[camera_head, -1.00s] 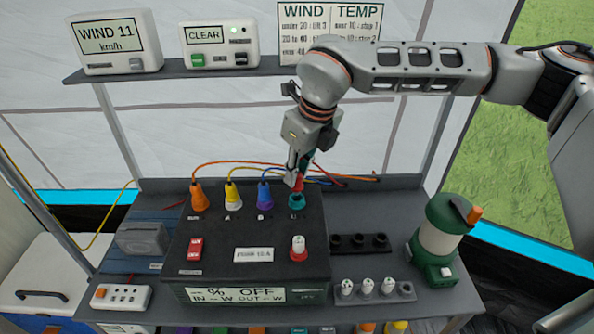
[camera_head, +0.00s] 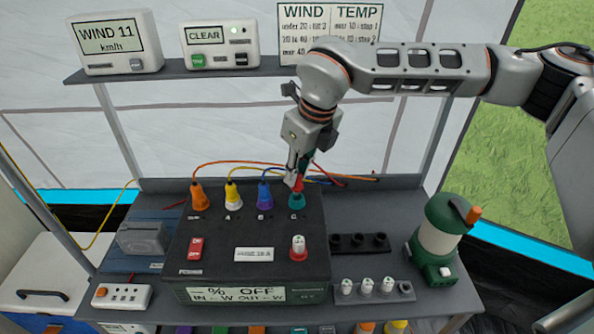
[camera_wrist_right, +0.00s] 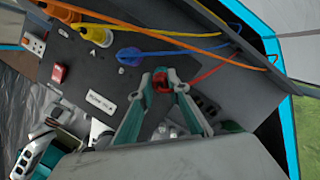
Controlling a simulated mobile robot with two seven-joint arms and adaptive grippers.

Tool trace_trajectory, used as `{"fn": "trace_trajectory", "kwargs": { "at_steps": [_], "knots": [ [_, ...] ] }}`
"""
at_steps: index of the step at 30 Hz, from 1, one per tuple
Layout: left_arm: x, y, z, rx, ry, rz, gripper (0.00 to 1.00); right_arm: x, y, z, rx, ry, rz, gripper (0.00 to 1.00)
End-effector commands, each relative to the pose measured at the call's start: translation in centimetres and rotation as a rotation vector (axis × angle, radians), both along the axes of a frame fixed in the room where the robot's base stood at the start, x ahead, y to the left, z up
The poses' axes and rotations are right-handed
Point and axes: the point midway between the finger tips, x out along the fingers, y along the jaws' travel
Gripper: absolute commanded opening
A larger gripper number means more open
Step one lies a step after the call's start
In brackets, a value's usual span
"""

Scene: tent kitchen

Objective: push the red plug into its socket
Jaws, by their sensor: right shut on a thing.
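My right gripper (camera_head: 295,180) is shut on the red plug (camera_head: 298,183), directly above the teal socket (camera_head: 297,201) at the right end of the row on the black power box (camera_head: 225,227). The plug meets the top of the socket; how deep it sits cannot be told. In the right wrist view the red plug (camera_wrist_right: 161,82) shows between the two fingertips (camera_wrist_right: 165,78), with its red cable running off to the upper right. My left gripper is not in view.
Orange (camera_head: 200,197), yellow (camera_head: 233,195) and blue (camera_head: 265,195) plugs stand left of the gripper, their cables looping behind. A red-based knob (camera_head: 298,249) is on the box front. A green lantern (camera_head: 441,240) stands right. A shelf (camera_head: 170,74) runs behind the arm.

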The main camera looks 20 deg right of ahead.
Motion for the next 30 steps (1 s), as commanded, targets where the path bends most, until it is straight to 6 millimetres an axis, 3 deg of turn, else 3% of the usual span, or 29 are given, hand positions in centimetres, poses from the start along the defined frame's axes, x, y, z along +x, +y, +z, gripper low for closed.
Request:
{"fn": "trace_trajectory", "kwargs": {
  "at_steps": [30],
  "knots": [
    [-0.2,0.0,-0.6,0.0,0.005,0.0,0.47,0.0,0.0,-1.2,0.0,0.0,0.0,0.0]
  ]
}}
